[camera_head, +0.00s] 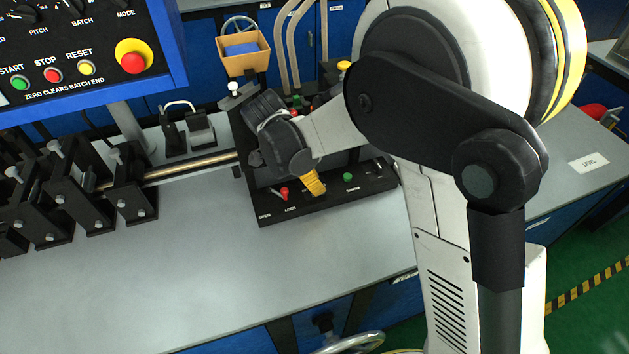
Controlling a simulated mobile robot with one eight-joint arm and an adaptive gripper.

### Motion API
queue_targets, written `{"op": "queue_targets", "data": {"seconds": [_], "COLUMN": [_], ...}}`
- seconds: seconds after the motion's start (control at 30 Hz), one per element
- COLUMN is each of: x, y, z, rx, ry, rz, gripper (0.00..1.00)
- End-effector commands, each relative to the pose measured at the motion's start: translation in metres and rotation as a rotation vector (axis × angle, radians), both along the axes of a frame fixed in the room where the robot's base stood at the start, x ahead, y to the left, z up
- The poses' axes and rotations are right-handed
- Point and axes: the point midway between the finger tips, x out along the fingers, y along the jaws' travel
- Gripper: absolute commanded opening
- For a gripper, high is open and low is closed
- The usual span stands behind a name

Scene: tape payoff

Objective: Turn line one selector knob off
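No knob readable as the line one selector shows; it may be hidden behind my arm. A black control box (300,211) lies on the grey bench, with small white labels on its front edge. A red-tipped control (284,193) and a green one (347,176) stand on it. My gripper (313,183) is over this box, pointing down, with a yellow end between the red and green controls. I cannot tell whether it touches anything or how its fingers stand. A blue console (100,98) at upper left carries black knobs (22,14) labelled PITCH, BATCH and MODE, partly cut off.
Black clamp blocks (130,185) with a brass rod (190,165) line the bench at left. A tan bin (243,55) and curved pipes (290,45) stand behind. A handwheel (350,343) is below the front edge. The bench front (200,270) is clear.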

Motion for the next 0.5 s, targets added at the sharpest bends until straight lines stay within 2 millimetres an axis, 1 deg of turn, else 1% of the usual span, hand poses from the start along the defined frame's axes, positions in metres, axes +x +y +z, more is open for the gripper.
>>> {"op": "queue_targets", "data": {"seconds": [0.4, 0.43, 0.47, 0.5], "x": [-0.0008, -0.0008, -0.0008, -0.0007], "y": [-0.0005, -0.0006, -0.0006, -0.0005], "z": [-0.0009, -0.0008, -0.0008, -0.0007], "rx": [0.001, 0.000, 0.001, 0.001], "ry": [0.002, 0.003, 0.002, 0.002], "rz": [-0.007, -0.007, -0.007, -0.007], "gripper": [0.00, 0.35, 0.44, 0.50]}}
